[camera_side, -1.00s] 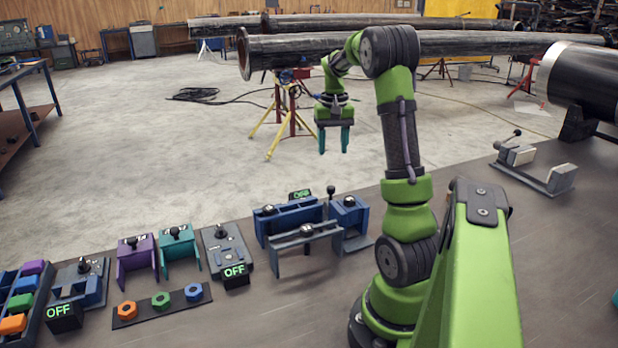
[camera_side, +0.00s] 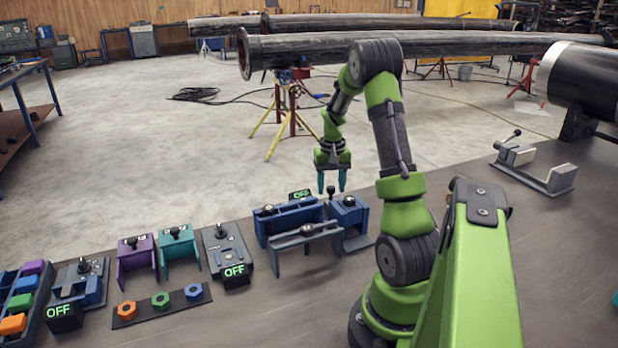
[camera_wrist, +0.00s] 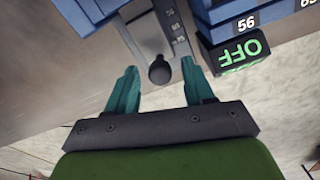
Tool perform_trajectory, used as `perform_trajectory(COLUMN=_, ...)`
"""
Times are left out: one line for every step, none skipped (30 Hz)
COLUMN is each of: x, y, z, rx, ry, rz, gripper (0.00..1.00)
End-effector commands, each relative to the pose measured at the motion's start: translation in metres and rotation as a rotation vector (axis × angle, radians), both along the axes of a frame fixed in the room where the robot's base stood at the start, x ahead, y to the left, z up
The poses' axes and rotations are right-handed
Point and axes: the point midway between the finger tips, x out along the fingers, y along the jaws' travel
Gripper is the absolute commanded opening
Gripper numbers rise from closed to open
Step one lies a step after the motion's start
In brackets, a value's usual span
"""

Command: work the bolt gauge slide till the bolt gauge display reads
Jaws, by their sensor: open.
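A blue device (camera_side: 350,214) with a black ball knob (camera_side: 331,190) stands at the bench's far edge. The knob also shows in the wrist view (camera_wrist: 160,73), beside a marked dark strip (camera_wrist: 176,35). A display (camera_side: 300,195) near it reads OFF, and it appears upside down in the wrist view (camera_wrist: 238,52). No label tells me which device is the bolt gauge. My gripper (camera_side: 331,187) points down over this knob, its teal fingers open. In the wrist view the knob appears between the fingertips (camera_wrist: 159,68), apart from both; its depth is unclear.
A blue block numbered 56 (camera_wrist: 250,14) is close to the right finger. Other devices with OFF displays (camera_side: 235,272) (camera_side: 60,311), purple and teal brackets and a nut strip (camera_side: 160,303) are to the left. A vise (camera_side: 535,168) stands right.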

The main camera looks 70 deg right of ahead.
Motion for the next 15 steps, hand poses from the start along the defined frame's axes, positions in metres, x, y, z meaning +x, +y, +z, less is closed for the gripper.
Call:
perform_trajectory(x=-0.0001, y=-0.0001, z=0.0001, rx=0.000, ry=0.000, rz=0.000, gripper=0.49)
perform_trajectory(x=0.0000, y=0.0000, z=0.0001, rx=0.000, ry=0.000, rz=0.000, gripper=0.45)
perform_trajectory(x=-0.0001, y=-0.0001, z=0.0002, rx=0.000, ry=0.000, rz=0.000, gripper=0.39)
perform_trajectory(x=-0.0001, y=-0.0001, z=0.0002, rx=0.000, ry=0.000, rz=0.000, gripper=0.34)
perform_trajectory(x=-0.0001, y=-0.0001, z=0.0002, rx=0.000, ry=0.000, rz=0.000, gripper=0.29)
perform_trajectory(x=-0.0001, y=-0.0001, z=0.0003, rx=0.000, ry=0.000, rz=0.000, gripper=0.23)
perform_trajectory(x=0.0000, y=-0.0001, z=0.0003, rx=0.000, ry=0.000, rz=0.000, gripper=0.19)
perform_trajectory(x=0.0000, y=-0.0001, z=0.0003, rx=0.000, ry=0.000, rz=0.000, gripper=0.14)
perform_trajectory(x=0.0000, y=-0.0001, z=0.0003, rx=0.000, ry=0.000, rz=0.000, gripper=0.08)
perform_trajectory(x=0.0000, y=-0.0001, z=0.0004, rx=0.000, ry=0.000, rz=0.000, gripper=0.03)
perform_trajectory(x=0.0000, y=-0.0001, z=0.0004, rx=0.000, ry=0.000, rz=0.000, gripper=0.00)
perform_trajectory(x=0.0000, y=-0.0001, z=0.0004, rx=0.000, ry=0.000, rz=0.000, gripper=0.00)
perform_trajectory(x=0.0000, y=-0.0001, z=0.0004, rx=0.000, ry=0.000, rz=0.000, gripper=0.00)
perform_trajectory(x=0.0000, y=-0.0001, z=0.0005, rx=0.000, ry=0.000, rz=0.000, gripper=0.00)
perform_trajectory(x=0.0000, y=-0.0001, z=0.0005, rx=0.000, ry=0.000, rz=0.000, gripper=0.00)
